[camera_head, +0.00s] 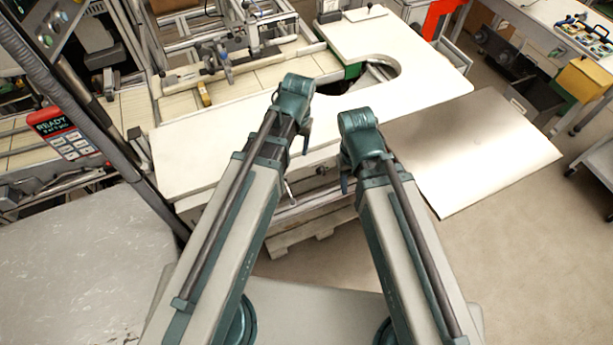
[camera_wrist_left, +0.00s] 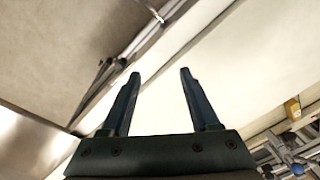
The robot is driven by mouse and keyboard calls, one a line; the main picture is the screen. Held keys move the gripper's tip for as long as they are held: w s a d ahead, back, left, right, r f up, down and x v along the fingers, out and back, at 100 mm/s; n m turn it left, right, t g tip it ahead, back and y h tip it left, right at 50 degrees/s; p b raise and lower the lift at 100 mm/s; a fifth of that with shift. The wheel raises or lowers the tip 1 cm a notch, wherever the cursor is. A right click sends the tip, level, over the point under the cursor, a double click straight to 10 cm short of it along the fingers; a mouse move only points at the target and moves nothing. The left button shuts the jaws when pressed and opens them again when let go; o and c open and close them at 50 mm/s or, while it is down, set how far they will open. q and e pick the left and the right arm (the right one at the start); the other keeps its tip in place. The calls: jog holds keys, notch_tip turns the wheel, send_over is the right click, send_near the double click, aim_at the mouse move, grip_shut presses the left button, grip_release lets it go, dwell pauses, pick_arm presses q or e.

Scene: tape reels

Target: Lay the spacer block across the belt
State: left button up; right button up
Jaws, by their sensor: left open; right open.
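A small yellow block (camera_head: 204,94) stands at the near edge of the cream slatted belt (camera_head: 240,83), beyond the white worktop. It may be the spacer block, but I cannot be sure. A yellow piece (camera_wrist_left: 292,108) also shows at the right of the left wrist view. My left gripper (camera_head: 306,138) is over the white worktop, well short of the belt. In the left wrist view its two dark fingers (camera_wrist_left: 160,74) are apart with nothing between them. My right gripper (camera_head: 344,182) hangs by the worktop's front edge, open, with its fingers mostly hidden by the arm.
The white worktop (camera_head: 400,108) with a rounded cutout is largely clear. Metal rails and clamps (camera_head: 222,62) stand over the belt. A red "READY" panel (camera_head: 66,132) and dark post are at left. A bare metal sheet (camera_head: 480,150) lies at right.

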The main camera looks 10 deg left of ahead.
pick_arm(q)
jog(key=s+d+m+g, duration=0.1)
jog(key=s+d, duration=0.4)
jog(key=s, duration=0.5)
jog(key=shift+s+m, duration=0.2)
jog(key=shift+m, duration=0.5)
notch_tip(320, 180, down, 2)
jog(key=shift+f+b, duration=0.2)
jog(key=shift+b, duration=1)
